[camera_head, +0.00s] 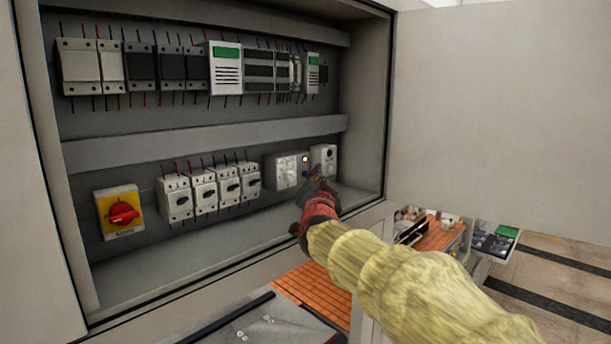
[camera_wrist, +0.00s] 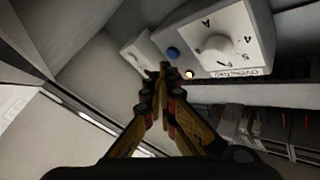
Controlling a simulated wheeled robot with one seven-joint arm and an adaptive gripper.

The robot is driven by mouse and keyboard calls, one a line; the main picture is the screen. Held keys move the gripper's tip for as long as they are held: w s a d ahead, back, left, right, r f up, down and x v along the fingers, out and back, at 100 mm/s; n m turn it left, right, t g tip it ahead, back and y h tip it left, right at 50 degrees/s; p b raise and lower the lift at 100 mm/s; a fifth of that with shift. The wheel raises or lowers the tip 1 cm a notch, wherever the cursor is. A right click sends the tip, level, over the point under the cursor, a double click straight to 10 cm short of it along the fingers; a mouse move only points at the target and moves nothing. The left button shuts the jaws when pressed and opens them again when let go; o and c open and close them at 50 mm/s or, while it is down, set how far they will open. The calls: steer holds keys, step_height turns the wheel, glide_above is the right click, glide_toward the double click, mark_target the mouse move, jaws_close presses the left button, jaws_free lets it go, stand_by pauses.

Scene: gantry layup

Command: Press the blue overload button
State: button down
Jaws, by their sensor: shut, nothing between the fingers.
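The overload unit (camera_head: 282,172) is a pale box on the lower row of the open cabinet, at its right end. In the wrist view the unit (camera_wrist: 245,30) shows a round white dial with marks and a printed label. The blue button (camera_wrist: 172,52) sits beside the dial, near a small lit yellow lamp (camera_wrist: 189,74). My gripper (camera_wrist: 163,72) is shut and empty, its tips just below the blue button in the wrist view. I cannot tell whether they touch the unit. In the head view my gripper (camera_head: 318,180) is in front of the unit's right end.
A pale box (camera_head: 323,158) stands right of the overload unit. Several breakers (camera_head: 202,190) and a red rotary switch on a yellow plate (camera_head: 120,213) lie to the left. The cabinet's right wall (camera_head: 363,110) and lower ledge (camera_head: 220,262) are close to my arm.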

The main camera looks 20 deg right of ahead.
steer(key=shift+w, duration=0.15)
steer(key=shift+w+a, duration=0.15)
steer(key=shift+w, duration=0.1)
steer(key=shift+w+a+r, duration=0.1)
steer(key=shift+w, duration=0.1)
stand_by(1.3)
stand_by(0.7)
steer(key=shift+s+f+b, duration=0.1)
steer(key=shift+f+b, duration=0.25)
steer(key=shift+f, duration=0.1)
steer(key=shift+s, duration=0.15)
steer(key=shift+s+f, duration=0.1)
steer(key=shift+f, duration=0.05)
